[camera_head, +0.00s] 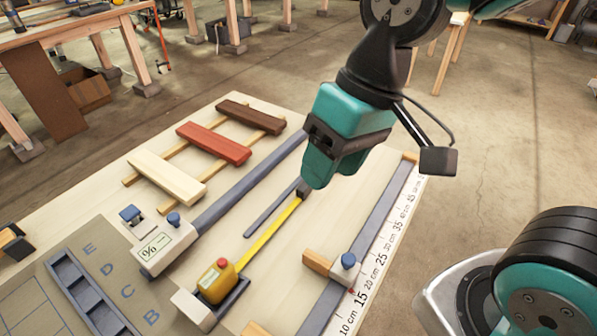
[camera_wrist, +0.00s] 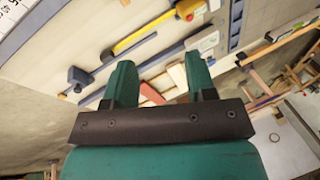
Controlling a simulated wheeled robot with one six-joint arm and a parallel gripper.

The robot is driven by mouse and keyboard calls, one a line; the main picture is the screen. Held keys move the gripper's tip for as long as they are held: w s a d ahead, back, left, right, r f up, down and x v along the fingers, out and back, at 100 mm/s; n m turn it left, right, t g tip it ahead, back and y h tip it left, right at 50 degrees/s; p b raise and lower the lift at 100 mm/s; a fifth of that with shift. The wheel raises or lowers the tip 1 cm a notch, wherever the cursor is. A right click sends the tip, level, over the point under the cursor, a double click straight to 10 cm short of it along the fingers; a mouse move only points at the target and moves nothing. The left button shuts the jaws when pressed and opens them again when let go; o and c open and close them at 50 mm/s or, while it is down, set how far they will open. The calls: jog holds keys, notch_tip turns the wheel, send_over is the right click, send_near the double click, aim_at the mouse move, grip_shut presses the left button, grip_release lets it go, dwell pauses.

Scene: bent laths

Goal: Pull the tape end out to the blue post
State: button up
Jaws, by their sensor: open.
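The yellow tape measure (camera_head: 218,281) sits in a dark holder at the front of the board. Its yellow tape (camera_head: 270,233) is drawn partly out towards the back right, with a dark tape end (camera_head: 303,191). My gripper (camera_head: 334,172) is open and hides the board just past that end. In the wrist view the tape measure (camera_wrist: 188,9) and tape (camera_wrist: 136,39) lie beyond my fingers (camera_wrist: 160,75). A blue post (camera_wrist: 79,76) stands past the tape end, apart from it; my gripper appears to hide it in the head view. Nothing is held between my fingers.
White (camera_head: 167,176), red (camera_head: 214,143) and dark brown (camera_head: 250,117) laths lie across rails at the left. A grey strip (camera_head: 250,185) runs beside them. A ruler (camera_head: 380,257) and a blue-knobbed stop (camera_head: 347,261) are at the right. A compartment tray (camera_head: 62,273) is front left.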

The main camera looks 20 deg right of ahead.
jog(key=w+d+f+m+h+p, duration=0.1)
jog(key=w+m+p, duration=0.1)
jog(key=w+m, duration=0.35)
jog(key=w+d+f+m+h+p, duration=0.1)
jog(key=w+f+m+p, duration=0.15)
jog(key=w, duration=0.55)
jog(key=m+h+p, duration=0.2)
jog(key=m, duration=0.5)
send_over(303, 186)
notch_tip(303, 186, down, 5)
notch_tip(303, 186, down, 18)
jog(key=p, duration=0.3)
jog(key=shift+r, duration=0.1)
grip_shut()
jog(key=w+d+b, duration=0.1)
jog(key=w+d, duration=0.1)
jog(key=d, duration=0.1)
jog(key=w+d+b, duration=0.1)
jog(key=w+d, duration=0.1)
jog(key=shift+d+b, duration=0.2)
jog(key=shift+b, duration=0.15)
jog(key=shift+d, duration=0.1)
